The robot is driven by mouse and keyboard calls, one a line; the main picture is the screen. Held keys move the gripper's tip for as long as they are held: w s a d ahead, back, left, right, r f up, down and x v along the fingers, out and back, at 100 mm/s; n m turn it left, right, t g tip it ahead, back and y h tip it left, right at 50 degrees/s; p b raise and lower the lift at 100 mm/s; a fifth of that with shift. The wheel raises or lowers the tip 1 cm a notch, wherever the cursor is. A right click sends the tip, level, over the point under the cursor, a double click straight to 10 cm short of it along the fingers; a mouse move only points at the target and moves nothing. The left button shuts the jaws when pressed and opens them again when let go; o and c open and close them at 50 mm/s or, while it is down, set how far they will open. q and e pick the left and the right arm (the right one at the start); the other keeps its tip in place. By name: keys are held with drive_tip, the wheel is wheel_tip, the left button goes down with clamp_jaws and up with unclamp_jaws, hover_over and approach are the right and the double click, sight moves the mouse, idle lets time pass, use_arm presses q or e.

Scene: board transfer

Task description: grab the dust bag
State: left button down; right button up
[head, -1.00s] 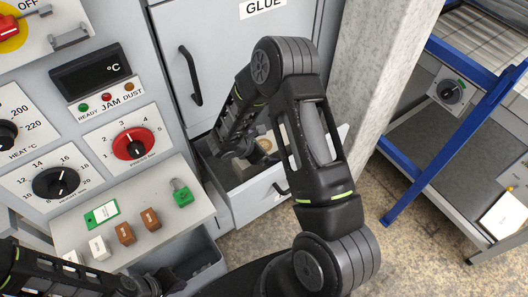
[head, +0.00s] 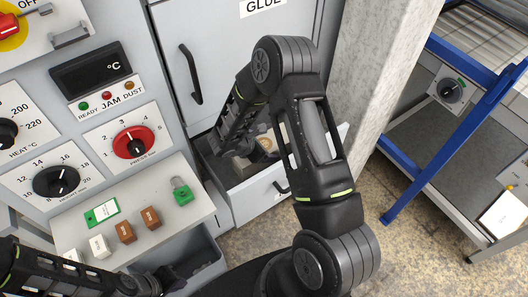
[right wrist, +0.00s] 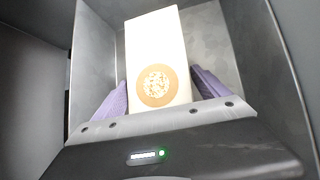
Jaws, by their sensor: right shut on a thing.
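The dust bag (right wrist: 159,45) is a pale, upright box-like shape with a round tan collar and a speckled centre. It stands in the open drawer (head: 258,199), where only a small part of it shows in the head view (head: 265,143). My right gripper (right wrist: 158,92) has its purple fingers on both sides of the bag and is shut on it, low in the drawer. In the head view its fingertips are hidden. My left gripper (head: 150,286) is at the lower left, dark and partly cut off; its fingers cannot be made out.
The control panel with knobs stands at the left, above a ledge (head: 140,222) with several small blocks and tags. A lower bin (head: 195,265) is open below it. A pale pillar (head: 375,80) and a blue-framed rack (head: 445,135) stand to the right.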

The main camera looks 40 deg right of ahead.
drive_tip(key=c, duration=1.2)
drive_tip(key=shift+r, duration=0.4)
drive_tip(key=shift+c, duration=0.8)
drive_tip(key=shift+a+r+b, duration=0.15)
drive_tip(key=shift+a+b, duration=0.05)
drive_tip(key=shift+b, duration=0.15)
drive_tip(key=a, duration=0.2)
drive_tip(key=s+a+b, duration=0.1)
drive_tip(key=a, duration=0.1)
drive_tip(key=a+b, duration=0.1)
drive_tip(key=a, duration=0.2)
drive_tip(key=shift+s+a, duration=0.1)
drive_tip(key=shift+s, duration=0.15)
wheel_tip(320, 180, up, 14)
drive_tip(key=shift+s+a, duration=0.1)
